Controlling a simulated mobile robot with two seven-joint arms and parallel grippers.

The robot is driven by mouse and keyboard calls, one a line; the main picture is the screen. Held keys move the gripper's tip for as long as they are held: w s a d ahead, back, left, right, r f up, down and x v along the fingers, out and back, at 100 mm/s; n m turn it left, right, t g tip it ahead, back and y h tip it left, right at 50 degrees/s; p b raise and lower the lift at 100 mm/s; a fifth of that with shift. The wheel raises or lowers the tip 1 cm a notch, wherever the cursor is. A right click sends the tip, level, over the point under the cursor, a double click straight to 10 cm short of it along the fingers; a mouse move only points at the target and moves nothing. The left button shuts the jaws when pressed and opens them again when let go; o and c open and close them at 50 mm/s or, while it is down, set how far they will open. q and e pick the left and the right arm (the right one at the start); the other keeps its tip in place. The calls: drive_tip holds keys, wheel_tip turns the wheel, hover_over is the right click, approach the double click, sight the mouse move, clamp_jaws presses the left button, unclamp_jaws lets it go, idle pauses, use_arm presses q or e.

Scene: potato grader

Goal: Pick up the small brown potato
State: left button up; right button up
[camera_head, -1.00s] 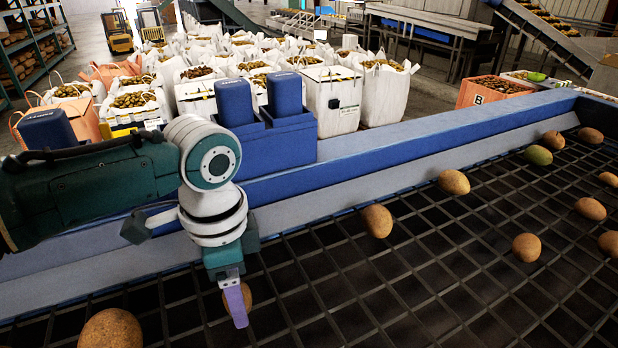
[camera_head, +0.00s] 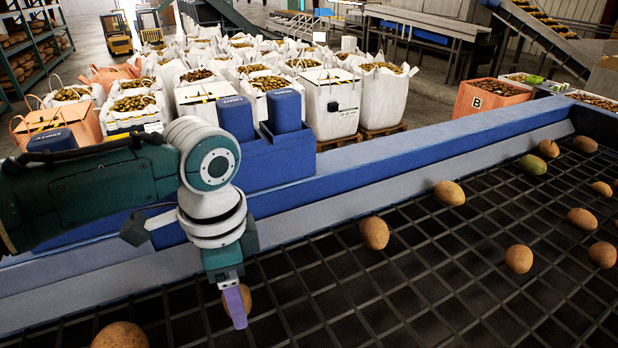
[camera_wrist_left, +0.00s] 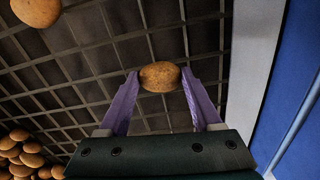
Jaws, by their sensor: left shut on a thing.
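The small brown potato (camera_wrist_left: 160,77) sits between the two purple fingers of my left gripper (camera_wrist_left: 160,84) in the left wrist view, with a finger against each side. My left gripper (camera_head: 237,304) is shut on it. In the head view the potato (camera_head: 246,297) is partly hidden behind the near finger. It is over the dark grid (camera_head: 330,300), close to the blue side rail. I cannot tell how far it is above the grid. My right gripper is not in view.
Several other potatoes lie on the grid, including one at the bottom left (camera_head: 120,337), one to the right (camera_head: 374,233) and a green one (camera_head: 533,164). The blue rail (camera_head: 400,168) borders the grid. A potato pile (camera_wrist_left: 22,155) shows in the left wrist view.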

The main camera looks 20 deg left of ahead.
use_arm(q)
wheel_tip(320, 180, up, 17)
drive_tip(key=shift+r+b, duration=0.2)
drive_tip(key=shift+b, duration=0.25)
